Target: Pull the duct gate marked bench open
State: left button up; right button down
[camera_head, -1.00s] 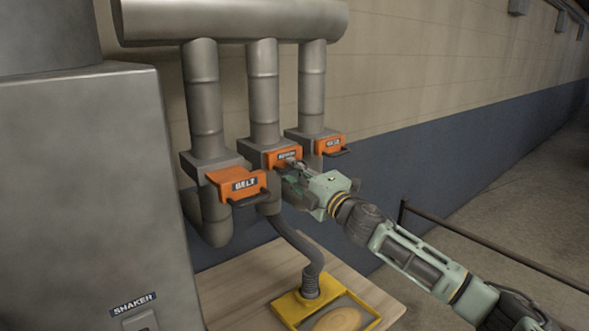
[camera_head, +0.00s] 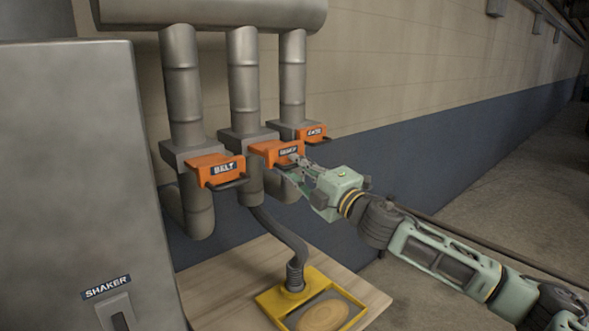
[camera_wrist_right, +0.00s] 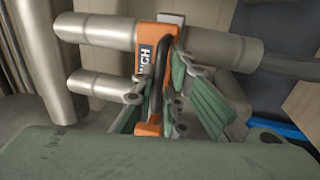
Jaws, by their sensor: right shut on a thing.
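The duct gate marked bench (camera_head: 265,152) is the middle of three orange gates under the ducts. Its orange slide sticks out of its grey housing towards me. In the right wrist view its orange face (camera_wrist_right: 146,62) shows the letters NCH, with a dark bar handle (camera_wrist_right: 156,78) in front. My right gripper (camera_head: 298,165) is shut on that handle. In the wrist view its green fingers (camera_wrist_right: 155,98) stand on both sides of the handle. My left gripper is not in view.
The belt gate (camera_head: 202,169) sticks out to the left, and another orange gate (camera_head: 309,131) sits to the right. A grey shaker cabinet (camera_head: 75,180) fills the left. Below is a wooden bench (camera_head: 225,280) with a yellow tray (camera_head: 272,302) and hose (camera_head: 292,245).

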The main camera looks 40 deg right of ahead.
jog(key=shift+r, duration=0.25)
jog(key=c, duration=1.8)
grip_release()
jog(key=shift+s, duration=0.15)
jog(key=shift+c, duration=0.2)
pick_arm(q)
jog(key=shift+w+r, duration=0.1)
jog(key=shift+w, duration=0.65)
pick_arm(e)
jog(key=shift+f, duration=0.1)
jog(key=shift+s, duration=0.1)
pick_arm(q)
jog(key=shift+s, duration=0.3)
pick_arm(e)
jog(key=v, duration=1.2)
